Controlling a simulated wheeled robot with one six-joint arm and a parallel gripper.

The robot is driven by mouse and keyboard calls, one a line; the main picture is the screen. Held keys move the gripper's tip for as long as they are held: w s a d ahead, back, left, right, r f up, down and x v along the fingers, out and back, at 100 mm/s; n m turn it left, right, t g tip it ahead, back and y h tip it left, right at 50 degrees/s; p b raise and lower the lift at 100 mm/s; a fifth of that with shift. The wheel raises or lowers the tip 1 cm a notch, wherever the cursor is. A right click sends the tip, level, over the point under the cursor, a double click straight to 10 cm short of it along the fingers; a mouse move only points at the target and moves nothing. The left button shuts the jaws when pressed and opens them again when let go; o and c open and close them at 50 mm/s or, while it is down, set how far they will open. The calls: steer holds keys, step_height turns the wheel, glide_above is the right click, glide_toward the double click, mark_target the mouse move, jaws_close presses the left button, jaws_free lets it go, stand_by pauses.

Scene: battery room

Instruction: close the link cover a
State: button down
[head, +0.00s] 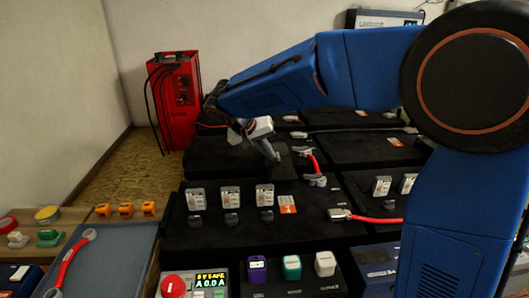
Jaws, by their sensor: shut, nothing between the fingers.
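My gripper (271,154) is shut and empty, angled down over the black battery tops in the middle of the head view. A dark, flap-like part (286,165) shows just right of and below the fingertips; it looks like the link cover. It seems raised from the battery top. I cannot read a letter on it or tell whether the fingers touch it. A red link cable (313,163) with grey ends lies just right of the flap. My blue arm hides part of the batteries behind.
Grey-and-white units (229,198) stand in a row on the near battery, beside an orange label (288,204). A red cabinet (177,100) stands behind left. A control panel (194,285) sits in front.

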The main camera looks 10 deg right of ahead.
steer(key=shift+d, duration=0.15)
steer(key=d, duration=1.1)
